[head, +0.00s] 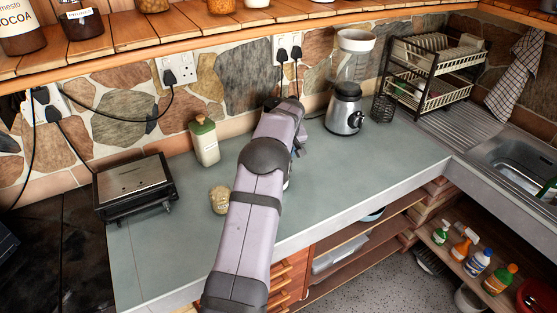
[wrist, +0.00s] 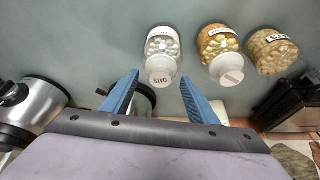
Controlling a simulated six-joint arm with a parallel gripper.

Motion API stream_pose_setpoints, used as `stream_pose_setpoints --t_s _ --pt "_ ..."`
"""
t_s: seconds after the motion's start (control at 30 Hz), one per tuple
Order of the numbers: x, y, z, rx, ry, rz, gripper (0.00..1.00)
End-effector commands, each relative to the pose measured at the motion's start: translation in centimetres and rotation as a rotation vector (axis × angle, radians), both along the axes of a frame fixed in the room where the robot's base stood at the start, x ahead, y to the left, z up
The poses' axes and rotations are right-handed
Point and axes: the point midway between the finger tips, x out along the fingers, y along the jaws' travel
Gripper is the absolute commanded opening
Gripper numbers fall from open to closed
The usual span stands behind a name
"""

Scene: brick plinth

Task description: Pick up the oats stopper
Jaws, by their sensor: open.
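In the wrist view my gripper (wrist: 160,77) is open, with one blue finger to each side of the stopper in the picture. The fingers do not appear to touch it, and I cannot tell the depth gap. In the head view my arm hides most of the gripper and the oats jar.
Two more jars, one with a pale stopper (wrist: 227,68) and one tan (wrist: 271,50), stand to the right in the wrist view. The head view shows a green-capped container (head: 205,141), a black grill (head: 136,188) and a blender (head: 345,108). The counter right of my arm is mostly clear.

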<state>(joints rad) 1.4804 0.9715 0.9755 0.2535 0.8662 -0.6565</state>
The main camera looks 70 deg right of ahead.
Motion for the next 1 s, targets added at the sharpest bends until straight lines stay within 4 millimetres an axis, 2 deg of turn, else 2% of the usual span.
stream_pose_setpoints --t_s 0.37,0.57,0.87,1.0 --pt "0.21 -0.21 -0.76 0.0 0.0 0.0 0.54" --pt "0.19 -0.2 -0.73 0.0 0.0 0.0 0.09" --pt "0.2 -0.23 -0.61 -0.001 -0.001 0.0 0.09" --pt "0.2 -0.33 0.15 -0.005 0.0 0.0 0.09"
